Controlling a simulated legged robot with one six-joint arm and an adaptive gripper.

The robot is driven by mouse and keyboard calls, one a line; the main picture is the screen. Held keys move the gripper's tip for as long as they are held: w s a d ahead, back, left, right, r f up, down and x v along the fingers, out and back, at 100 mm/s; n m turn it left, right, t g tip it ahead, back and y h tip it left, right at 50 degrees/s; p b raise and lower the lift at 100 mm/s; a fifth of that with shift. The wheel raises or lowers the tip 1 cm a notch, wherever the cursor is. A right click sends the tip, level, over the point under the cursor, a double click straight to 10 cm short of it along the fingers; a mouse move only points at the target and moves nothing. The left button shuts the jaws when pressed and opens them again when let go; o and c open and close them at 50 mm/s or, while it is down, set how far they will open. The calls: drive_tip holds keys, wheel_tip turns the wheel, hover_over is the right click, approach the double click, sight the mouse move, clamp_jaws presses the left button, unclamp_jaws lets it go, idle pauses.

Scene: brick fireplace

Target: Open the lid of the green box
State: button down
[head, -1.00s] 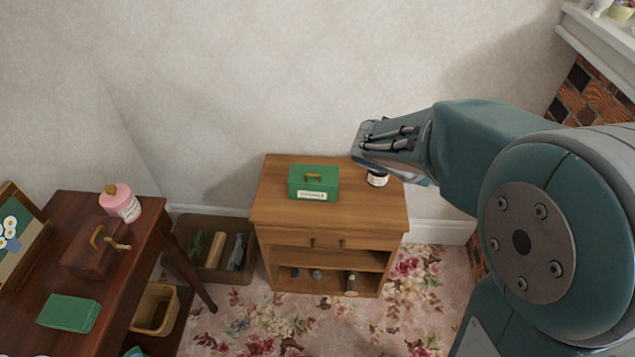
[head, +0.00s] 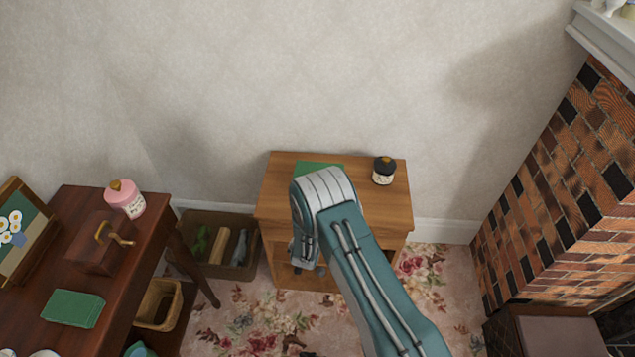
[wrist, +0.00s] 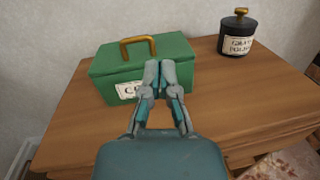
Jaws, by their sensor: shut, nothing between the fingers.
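The green box (wrist: 115,66) stands on the wooden cabinet top, with its lid down and a brass handle (wrist: 138,42) on it. A white label (wrist: 128,90) is on its front, partly hidden by my gripper. In the head view only the back edge of the green box (head: 318,166) shows; my arm hides the rest. My gripper (wrist: 159,66) is shut and empty, in front of the box's right front side in the wrist view. I cannot tell whether the fingertips touch the box.
A black labelled jar (head: 384,171) stands right of the box on the wooden cabinet (head: 390,208). The cabinet top between them is clear. A dark table (head: 70,325) with a brown chest (head: 100,248) stands at left. A brick fireplace (head: 570,190) is at right.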

wheel_tip(320, 180, down, 4)
drive_tip(key=a+r+n+y, duration=0.1)
drive_tip(key=a+n+y, duration=0.1)
drive_tip(key=w, duration=0.8)
drive_tip(key=shift+w+d, duration=0.2)
drive_tip(key=shift+w, duration=0.2)
